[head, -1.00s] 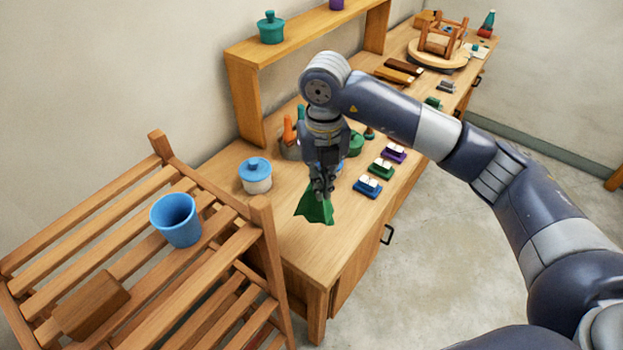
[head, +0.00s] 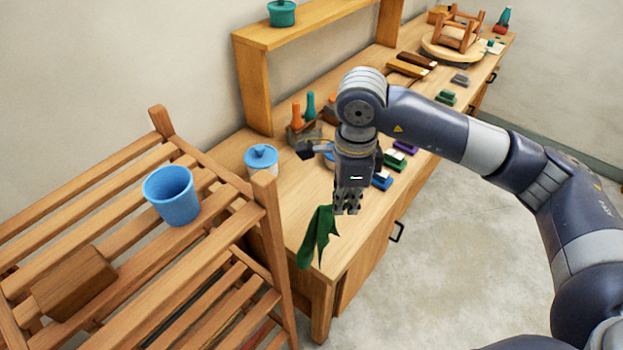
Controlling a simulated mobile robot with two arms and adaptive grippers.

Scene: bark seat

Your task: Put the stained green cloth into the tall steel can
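The green cloth (head: 317,238) hangs in a crumpled, slanting strip at the fingertips of my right gripper (head: 347,208), above the near end of the wooden workbench (head: 296,207). The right gripper points down and its fingers look close together on the cloth's upper edge; the grip itself is small and partly hidden. Stains on the cloth are too small to make out. I see no tall steel can in this view. My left gripper is not in view.
A slatted wooden rack (head: 150,270) at the left bears a blue cup (head: 172,195) and a brown block (head: 74,283).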

